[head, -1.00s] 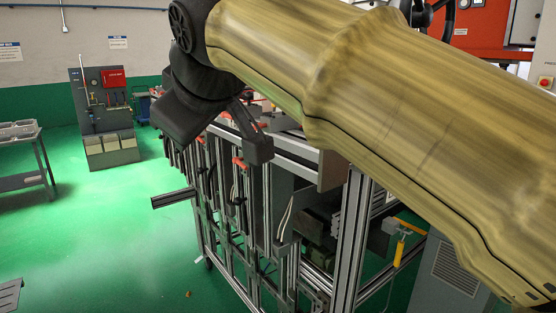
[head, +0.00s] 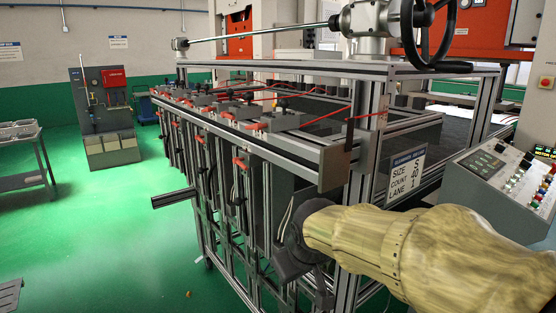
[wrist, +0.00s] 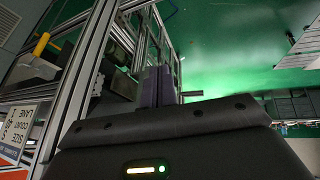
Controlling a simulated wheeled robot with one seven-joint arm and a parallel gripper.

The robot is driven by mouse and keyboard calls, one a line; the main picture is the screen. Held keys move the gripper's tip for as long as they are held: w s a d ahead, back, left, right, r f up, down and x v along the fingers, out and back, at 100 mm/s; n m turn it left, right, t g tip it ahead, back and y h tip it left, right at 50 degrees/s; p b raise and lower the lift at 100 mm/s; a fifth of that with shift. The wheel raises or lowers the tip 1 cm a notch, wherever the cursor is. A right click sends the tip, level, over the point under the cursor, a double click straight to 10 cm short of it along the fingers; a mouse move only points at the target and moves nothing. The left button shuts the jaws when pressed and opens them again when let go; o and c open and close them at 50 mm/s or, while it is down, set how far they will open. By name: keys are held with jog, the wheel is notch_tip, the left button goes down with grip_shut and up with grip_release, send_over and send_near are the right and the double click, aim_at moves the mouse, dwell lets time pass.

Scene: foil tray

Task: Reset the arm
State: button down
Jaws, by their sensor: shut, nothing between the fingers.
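My gripper (head: 320,285) shows in the head view at the end of my yellow-covered arm. It is low in front of the machine frame's near corner, pointing down. Its dark body partly blends with the frame behind it. In the wrist view my gripper (wrist: 158,86) has its two fingers together with nothing between them. No object is held.
The aluminium machine frame (head: 330,172) with red-handled clamps stands close beside my gripper. A control panel (head: 510,185) is at the right. A rail end (head: 174,198) juts out left. Green floor (head: 110,225) is open at the left.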

jog(key=s+d+f+m+g, duration=0.1)
jog(key=s+d+f+m, duration=0.2)
jog(key=s+d+f, duration=0.2)
jog(key=s+d+f+m+g+h, duration=0.1)
jog(key=s+d+f+m+g, duration=0.1)
jog(key=s+d+f, duration=0.4)
notch_tip(320, 180, down, 6)
jog(key=shift+s+d+r+m, duration=0.15)
jog(key=shift+r+m, duration=0.1)
jog(key=shift+m, duration=0.25)
